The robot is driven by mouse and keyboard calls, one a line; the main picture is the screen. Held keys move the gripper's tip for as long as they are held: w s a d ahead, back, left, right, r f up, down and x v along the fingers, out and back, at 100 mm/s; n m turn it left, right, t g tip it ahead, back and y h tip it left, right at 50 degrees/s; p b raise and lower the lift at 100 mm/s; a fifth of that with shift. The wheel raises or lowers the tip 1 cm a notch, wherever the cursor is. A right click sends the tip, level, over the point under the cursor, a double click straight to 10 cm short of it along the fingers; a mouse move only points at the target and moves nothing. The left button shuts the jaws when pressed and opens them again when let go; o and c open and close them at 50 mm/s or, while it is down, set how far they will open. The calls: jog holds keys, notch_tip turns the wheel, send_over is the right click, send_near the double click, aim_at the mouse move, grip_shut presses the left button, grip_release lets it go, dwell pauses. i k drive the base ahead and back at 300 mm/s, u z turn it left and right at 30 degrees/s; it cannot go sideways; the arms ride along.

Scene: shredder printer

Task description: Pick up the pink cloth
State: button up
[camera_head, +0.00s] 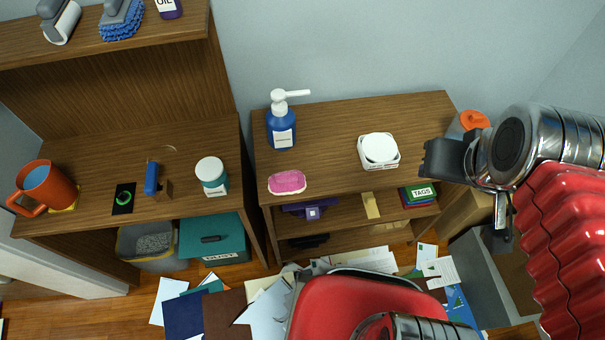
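The pink cloth (287,182) lies as a small flat pad with a pale rim on the front left corner of the right shelf's wooden top (325,155). Nothing covers it. My gripper (447,160) is a dark shape at the right end of that shelf, well to the right of the cloth and apart from it. Its fingers are seen from an angle that does not show whether they are open or shut.
A blue pump bottle (281,130) stands behind the cloth. A white round container (379,150) sits to its right. An orange-lidded container (470,122) is near my gripper. A lidded jar (212,175) stands on the left desk. Papers (265,310) litter the floor.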

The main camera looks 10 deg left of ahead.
aim_at(292, 183)
jog(key=z, duration=0.35)
jog(key=k, duration=0.9)
jog(key=u, duration=1)
jog(key=i, duration=1)
jog(key=u, duration=0.05)
